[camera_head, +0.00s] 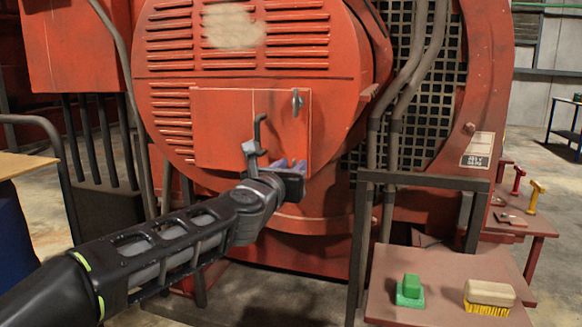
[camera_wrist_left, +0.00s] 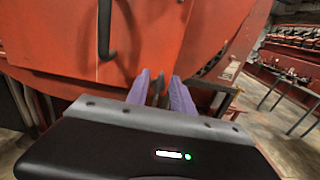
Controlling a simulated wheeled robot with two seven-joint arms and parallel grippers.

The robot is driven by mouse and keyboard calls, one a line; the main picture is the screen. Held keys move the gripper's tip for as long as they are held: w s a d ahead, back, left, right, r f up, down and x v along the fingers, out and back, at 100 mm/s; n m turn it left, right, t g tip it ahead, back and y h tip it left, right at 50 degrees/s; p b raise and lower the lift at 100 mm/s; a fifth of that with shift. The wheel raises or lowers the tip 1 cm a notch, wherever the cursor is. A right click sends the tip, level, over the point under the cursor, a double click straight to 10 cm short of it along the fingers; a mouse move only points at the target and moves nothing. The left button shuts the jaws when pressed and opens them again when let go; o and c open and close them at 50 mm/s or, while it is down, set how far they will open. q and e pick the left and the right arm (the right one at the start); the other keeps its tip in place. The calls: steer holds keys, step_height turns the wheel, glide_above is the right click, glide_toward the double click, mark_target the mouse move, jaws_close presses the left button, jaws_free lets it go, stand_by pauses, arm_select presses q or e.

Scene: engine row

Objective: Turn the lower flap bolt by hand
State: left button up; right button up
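The red flap (camera_head: 225,115) is a flat panel on the round red engine housing, with a dark hooked handle (camera_head: 257,132) on its front. A grey bolt (camera_head: 297,102) sits at its upper right corner. The lower bolt is hidden by my gripper in the head view. My left gripper (camera_head: 289,165) is at the flap's lower right corner. In the left wrist view its two purple fingers (camera_wrist_left: 161,93) stand apart, with a narrow dark piece (camera_wrist_left: 157,90) between them, likely the lower bolt. I cannot tell whether they touch it. My right gripper is out of view.
A dark handle (camera_wrist_left: 105,30) hangs close by in the left wrist view. A dark metal frame (camera_head: 420,180) and vertical pipes stand right of the housing. A low red table (camera_head: 440,265) holds a green block (camera_head: 410,291) and a brush (camera_head: 489,297).

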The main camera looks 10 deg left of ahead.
arm_select(q)
jaws_close()
steer(key=shift+f, duration=0.2)
stand_by(0.4)
